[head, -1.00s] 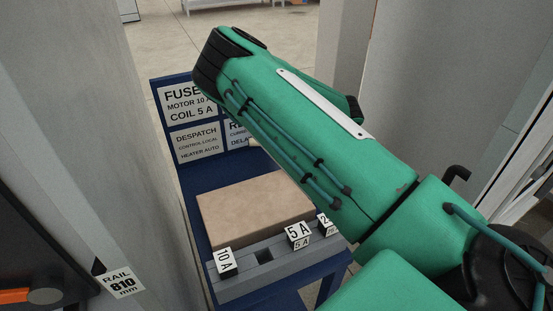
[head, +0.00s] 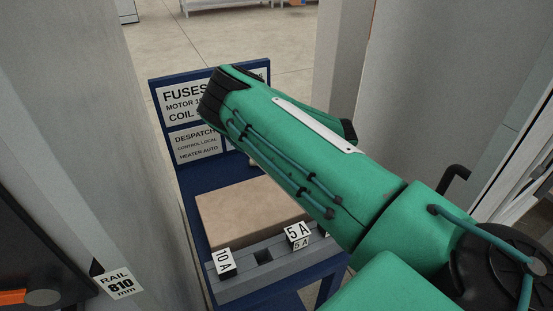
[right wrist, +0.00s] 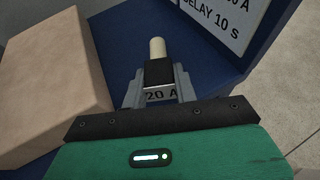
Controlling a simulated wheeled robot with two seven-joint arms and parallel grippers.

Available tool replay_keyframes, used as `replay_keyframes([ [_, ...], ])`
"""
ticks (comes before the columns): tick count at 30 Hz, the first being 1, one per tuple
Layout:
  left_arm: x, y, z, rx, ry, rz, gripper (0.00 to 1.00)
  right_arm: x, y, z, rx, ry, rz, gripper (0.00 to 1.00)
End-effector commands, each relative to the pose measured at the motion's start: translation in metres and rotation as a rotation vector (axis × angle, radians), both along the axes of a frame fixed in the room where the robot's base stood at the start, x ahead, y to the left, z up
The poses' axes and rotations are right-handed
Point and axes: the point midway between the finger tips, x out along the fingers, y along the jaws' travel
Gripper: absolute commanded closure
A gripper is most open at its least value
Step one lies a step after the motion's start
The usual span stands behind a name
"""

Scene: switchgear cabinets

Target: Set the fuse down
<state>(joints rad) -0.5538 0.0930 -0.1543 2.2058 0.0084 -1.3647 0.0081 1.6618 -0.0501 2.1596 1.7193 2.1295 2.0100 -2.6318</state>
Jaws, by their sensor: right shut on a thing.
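In the right wrist view my right gripper (right wrist: 157,88) is shut on a fuse (right wrist: 158,70). The fuse has a black body, a cream round end pointing away from me and a white label reading 20 A. It is over the blue stand; I cannot tell whether it touches the surface. In the head view my green right arm reaches over the stand (head: 190,208) and hides the gripper and the fuse. My left gripper is not in view.
A tan block (head: 245,212) lies on the stand, left of the held fuse in the wrist view. A grey rack (head: 245,285) in front holds fuses marked 10 A (head: 225,262) and 5 A (head: 298,236), with an empty slot (head: 263,257) between. Sign boards (head: 197,145) stand behind; grey cabinet walls flank both sides.

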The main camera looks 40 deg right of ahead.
Motion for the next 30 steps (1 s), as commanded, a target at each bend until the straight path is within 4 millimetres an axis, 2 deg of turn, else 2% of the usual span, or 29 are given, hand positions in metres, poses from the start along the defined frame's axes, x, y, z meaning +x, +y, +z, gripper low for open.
replay_keyframes([
  [1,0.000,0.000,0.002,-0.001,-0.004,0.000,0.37,0.000,0.000,0.000,0.000,0.000,0.000,0.68],
  [4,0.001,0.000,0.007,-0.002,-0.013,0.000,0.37,0.000,0.000,0.000,0.000,0.000,0.000,0.50],
  [16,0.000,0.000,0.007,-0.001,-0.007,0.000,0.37,0.000,0.000,0.004,0.000,0.000,0.000,0.50],
  [20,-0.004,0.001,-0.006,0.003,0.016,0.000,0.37,-0.009,-0.015,0.011,-0.001,-0.003,-0.006,0.50],
  [30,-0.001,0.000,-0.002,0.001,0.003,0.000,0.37,-0.047,-0.066,0.037,0.001,-0.002,-0.004,0.50],
])
